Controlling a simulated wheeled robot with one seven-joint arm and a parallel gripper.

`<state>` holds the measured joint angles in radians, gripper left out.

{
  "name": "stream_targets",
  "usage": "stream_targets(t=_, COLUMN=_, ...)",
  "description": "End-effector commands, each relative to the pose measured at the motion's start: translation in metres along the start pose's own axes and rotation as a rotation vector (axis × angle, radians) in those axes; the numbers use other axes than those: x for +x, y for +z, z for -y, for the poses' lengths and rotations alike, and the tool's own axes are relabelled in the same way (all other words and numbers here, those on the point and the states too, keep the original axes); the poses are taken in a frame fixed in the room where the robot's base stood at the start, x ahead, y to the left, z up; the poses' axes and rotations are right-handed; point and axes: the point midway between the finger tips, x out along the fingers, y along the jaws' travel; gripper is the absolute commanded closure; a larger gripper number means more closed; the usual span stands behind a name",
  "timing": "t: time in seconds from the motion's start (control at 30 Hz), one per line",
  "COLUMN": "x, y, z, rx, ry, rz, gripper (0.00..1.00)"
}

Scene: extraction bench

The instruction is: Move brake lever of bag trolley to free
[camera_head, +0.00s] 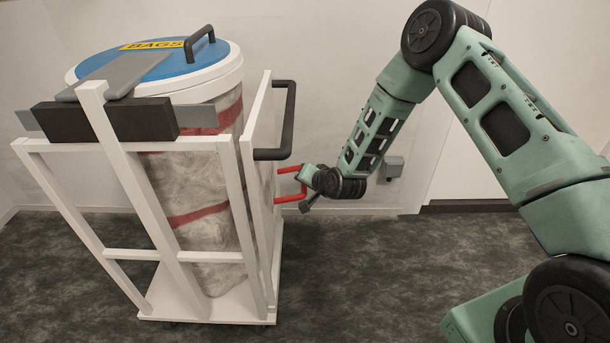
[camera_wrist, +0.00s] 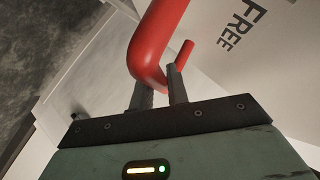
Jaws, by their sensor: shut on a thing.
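The bag trolley (camera_head: 123,255) is a white frame holding a clear bag under a blue-topped lid. Its red brake lever (camera_head: 291,198) sticks out from the right side, below the dark push handle. In the wrist view the red lever (camera_wrist: 160,30) is a thick bent bar running down between my fingers. My gripper (camera_head: 307,178) is at the lever's outer end, and its two grey fingers (camera_wrist: 160,88) are shut on the bar. A panel marked FREE (camera_wrist: 242,25) lies beside the lever at the upper right. The lever's pivot is hidden.
A dark looped push handle (camera_head: 287,120) juts from the trolley's right side above my gripper. A small grey box (camera_head: 394,166) is on the wall behind. The dark floor (camera_head: 370,270) in front of my gripper is clear.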

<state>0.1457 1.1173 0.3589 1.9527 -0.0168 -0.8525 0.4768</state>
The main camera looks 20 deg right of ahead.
Motion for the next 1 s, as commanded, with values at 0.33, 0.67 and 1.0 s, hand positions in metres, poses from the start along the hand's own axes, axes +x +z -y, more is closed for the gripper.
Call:
stream_targets(t=0.33, x=-0.005, y=-0.007, z=0.014, rx=-0.054, ry=0.052, rz=-0.004, gripper=1.0)
stream_targets(t=0.67, x=-0.005, y=-0.008, z=0.018, rx=-0.053, ry=0.048, rz=-0.005, gripper=1.0)
stream_targets(t=1.0, x=-0.005, y=-0.007, z=0.018, rx=-0.053, ry=0.046, rz=-0.005, gripper=0.67)
